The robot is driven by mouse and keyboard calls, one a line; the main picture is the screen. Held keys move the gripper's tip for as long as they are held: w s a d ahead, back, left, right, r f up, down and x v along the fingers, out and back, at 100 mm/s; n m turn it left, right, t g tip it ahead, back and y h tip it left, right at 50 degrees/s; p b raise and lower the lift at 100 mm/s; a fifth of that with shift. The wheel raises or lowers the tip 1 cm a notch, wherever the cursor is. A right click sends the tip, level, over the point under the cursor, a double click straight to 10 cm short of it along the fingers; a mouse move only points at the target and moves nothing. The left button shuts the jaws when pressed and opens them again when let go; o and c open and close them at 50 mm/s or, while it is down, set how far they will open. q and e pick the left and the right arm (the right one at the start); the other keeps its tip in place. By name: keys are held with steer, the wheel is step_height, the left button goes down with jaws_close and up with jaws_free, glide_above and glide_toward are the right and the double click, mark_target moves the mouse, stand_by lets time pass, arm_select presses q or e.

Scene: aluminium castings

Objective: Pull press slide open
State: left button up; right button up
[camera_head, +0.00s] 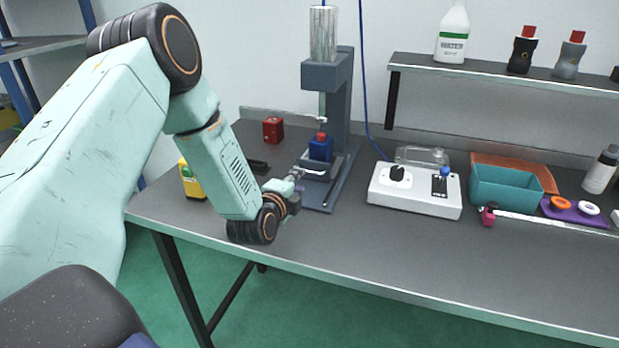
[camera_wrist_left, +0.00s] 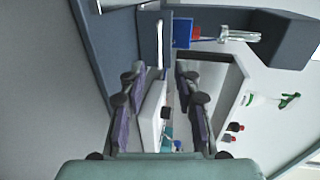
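The press (camera_head: 341,110) is a dark grey-blue stand with a clear cylinder on top, at the back of the bench. A blue block with a red top (camera_head: 320,149) sits under its ram; it also shows in the wrist view (camera_wrist_left: 182,33). A pale handle (camera_head: 314,171) is at the front of the press slide, low and in front of the block. My left gripper (camera_head: 297,177) is at the handle's left side. In the wrist view its fingers (camera_wrist_left: 160,68) are apart, with a light bar ahead between the tips. Contact cannot be told. My right gripper is not in view.
A red block (camera_head: 273,130) and a yellow container (camera_head: 191,180) stand left of the press. A white control box (camera_head: 414,190) and a teal bin (camera_head: 505,188) stand to the right. The bench front (camera_head: 370,245) is clear. A shelf (camera_head: 500,84) with bottles hangs behind.

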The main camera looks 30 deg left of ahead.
mark_target(308, 172)
arm_select(q)
steer(key=b+x, duration=0.1)
steer(key=x, duration=0.5)
steer(key=shift+w+a+f, duration=0.1)
steer(key=shift+w+f, duration=0.1)
steer(key=shift+w, duration=0.05)
steer(key=shift+w+a+f, duration=0.2)
steer(key=shift+w+a, duration=0.1)
steer(key=shift+w, duration=0.2)
steer(key=shift+d+r, duration=0.1)
steer(key=shift+d, duration=0.05)
steer(key=shift+c, duration=0.3)
steer(key=shift+c, duration=0.8)
jaws_close()
